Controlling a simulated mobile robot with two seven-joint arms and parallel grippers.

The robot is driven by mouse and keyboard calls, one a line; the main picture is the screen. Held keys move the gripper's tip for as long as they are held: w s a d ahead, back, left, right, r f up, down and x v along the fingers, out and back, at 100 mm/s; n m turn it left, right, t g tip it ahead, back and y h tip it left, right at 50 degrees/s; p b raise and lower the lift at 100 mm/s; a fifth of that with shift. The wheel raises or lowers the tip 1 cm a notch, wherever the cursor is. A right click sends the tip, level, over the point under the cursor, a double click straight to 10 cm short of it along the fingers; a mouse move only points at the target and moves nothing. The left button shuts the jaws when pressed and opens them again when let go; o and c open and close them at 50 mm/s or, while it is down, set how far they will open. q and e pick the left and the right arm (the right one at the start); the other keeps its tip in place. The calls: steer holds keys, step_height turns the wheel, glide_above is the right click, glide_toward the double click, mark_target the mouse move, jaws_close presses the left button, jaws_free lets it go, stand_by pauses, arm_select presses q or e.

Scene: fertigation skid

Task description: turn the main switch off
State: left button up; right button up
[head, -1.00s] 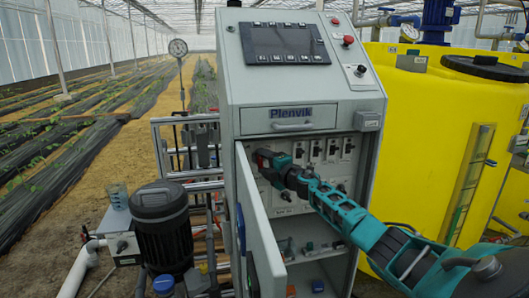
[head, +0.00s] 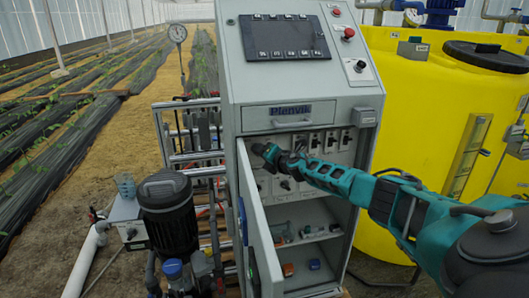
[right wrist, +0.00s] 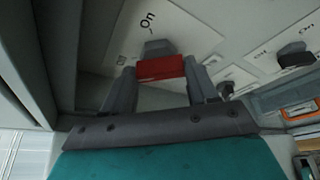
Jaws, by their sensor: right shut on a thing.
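The main switch has a red handle (right wrist: 160,68) on a pale plate (right wrist: 190,35) marked "On" in the right wrist view. My right gripper (right wrist: 163,82) is shut on this handle, with one finger on each side of it. In the head view my right gripper (head: 263,150) reaches through the open front of the grey cabinet (head: 345,92) at the upper left of its switch panel. There the gripper hides the red handle. My left gripper is not in view.
The cabinet door (head: 258,225) stands open just left of my right gripper. More switches (head: 330,142) sit to the right on the panel, with small parts on shelves below. A pump motor (head: 167,210) stands at left, a yellow tank (head: 430,120) at right.

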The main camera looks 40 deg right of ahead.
steer(key=shift+n, duration=0.3)
stand_by(0.5)
steer(key=o, duration=1.1)
steer(key=shift+c, duration=0.2)
steer(key=shift+r, duration=0.15)
steer(key=v, duration=1.2)
steer(key=shift+s, duration=0.4)
steer(key=shift+a, duration=0.15)
